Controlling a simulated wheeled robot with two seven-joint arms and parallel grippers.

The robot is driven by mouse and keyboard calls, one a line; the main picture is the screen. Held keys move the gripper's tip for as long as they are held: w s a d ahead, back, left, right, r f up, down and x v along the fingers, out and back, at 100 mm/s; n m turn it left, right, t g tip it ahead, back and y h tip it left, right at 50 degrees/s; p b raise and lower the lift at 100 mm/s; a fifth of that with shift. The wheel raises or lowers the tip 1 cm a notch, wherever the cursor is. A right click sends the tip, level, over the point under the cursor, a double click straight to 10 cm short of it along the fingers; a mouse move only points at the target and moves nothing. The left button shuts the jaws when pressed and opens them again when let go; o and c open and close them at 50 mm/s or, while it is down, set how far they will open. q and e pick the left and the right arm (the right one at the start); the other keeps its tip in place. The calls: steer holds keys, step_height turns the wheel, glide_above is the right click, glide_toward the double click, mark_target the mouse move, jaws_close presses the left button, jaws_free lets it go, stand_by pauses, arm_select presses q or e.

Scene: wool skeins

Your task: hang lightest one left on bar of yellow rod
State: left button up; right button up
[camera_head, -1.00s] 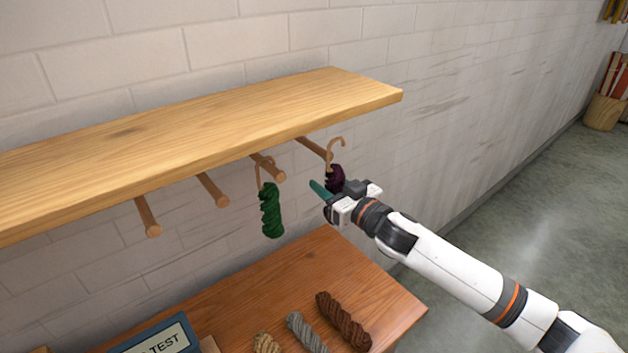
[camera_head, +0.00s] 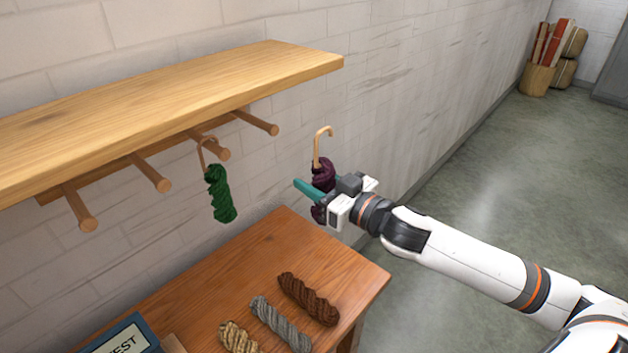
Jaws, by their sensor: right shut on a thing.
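My right gripper (camera_head: 320,192) is shut on a dark purple skein (camera_head: 323,172) with a tan hook (camera_head: 320,145) standing up from its top. It holds the skein in the air, right of the shelf's end and apart from the pegs. Part of the skein is hidden by the gripper. A green skein (camera_head: 220,194) hangs by its hook from one peg (camera_head: 210,143). On the table lie a tan skein (camera_head: 239,338), a grey skein (camera_head: 280,323) and a dark brown skein (camera_head: 308,299). No peg looks clearly yellow. My left gripper is not in view.
A wooden shelf (camera_head: 160,110) has several brown pegs under it; the rightmost peg (camera_head: 257,123) is bare, as are the left ones (camera_head: 150,173) (camera_head: 80,208). The wooden table (camera_head: 220,268) has a blue sign box (camera_head: 122,337) at its front left.

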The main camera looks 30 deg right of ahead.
steer(key=shift+p, duration=0.3)
steer(key=shift+a, duration=0.1)
steer(key=shift+s+a+p, duration=0.3)
steer(key=shift+a, duration=0.55)
steer(key=shift+s+a+p, duration=0.3)
steer(key=shift+a, duration=0.5)
steer(key=v, duration=1.4)
steer(key=shift+p, duration=0.45)
